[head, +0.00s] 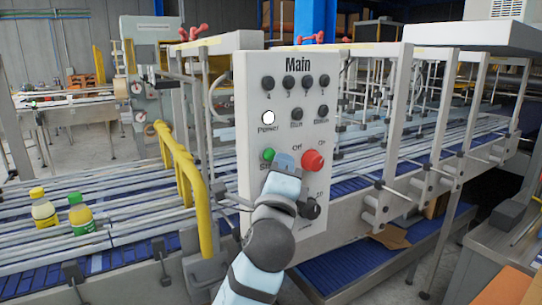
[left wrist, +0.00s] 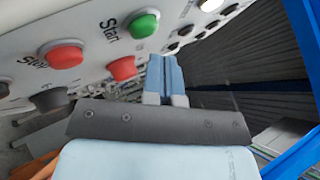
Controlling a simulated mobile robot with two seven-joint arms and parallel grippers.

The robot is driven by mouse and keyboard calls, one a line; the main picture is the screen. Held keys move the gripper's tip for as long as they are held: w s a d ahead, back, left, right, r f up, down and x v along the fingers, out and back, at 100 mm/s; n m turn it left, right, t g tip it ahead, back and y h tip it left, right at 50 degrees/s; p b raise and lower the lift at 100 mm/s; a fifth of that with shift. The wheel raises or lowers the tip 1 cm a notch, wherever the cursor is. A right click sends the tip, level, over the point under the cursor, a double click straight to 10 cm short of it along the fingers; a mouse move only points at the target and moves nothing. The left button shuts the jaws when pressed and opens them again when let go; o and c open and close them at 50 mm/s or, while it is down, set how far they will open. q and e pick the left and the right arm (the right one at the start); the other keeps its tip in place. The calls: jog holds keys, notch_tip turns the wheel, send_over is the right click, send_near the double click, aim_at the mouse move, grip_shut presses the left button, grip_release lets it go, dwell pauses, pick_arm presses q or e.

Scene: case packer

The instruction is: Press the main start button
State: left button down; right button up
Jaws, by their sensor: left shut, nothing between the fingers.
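The white control panel (head: 254,85) marked "Main" stands upright in the middle of the head view. Its green start button (head: 268,155) is at the left; the left wrist view shows this green button (left wrist: 145,24) beside the word "Start". A large red button (head: 313,160) sits to its right. My left gripper (head: 284,161) is shut and empty, its blue fingertips in front of the panel between the green and red buttons. In the left wrist view the fingertips (left wrist: 163,60) are below the green button; contact cannot be told. My right gripper is not in view.
A lit white power lamp (head: 268,118) and several dark buttons are higher on the panel. A black knob (head: 310,208) is low at right. A yellow rail (head: 187,182) stands left of the panel. Bottles (head: 82,213) stand on the conveyor at left.

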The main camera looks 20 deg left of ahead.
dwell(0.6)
pick_arm(q)
jog(key=shift+w+a+p, duration=0.25)
jog(key=shift+a+p, duration=0.05)
jog(key=shift+a, duration=0.1)
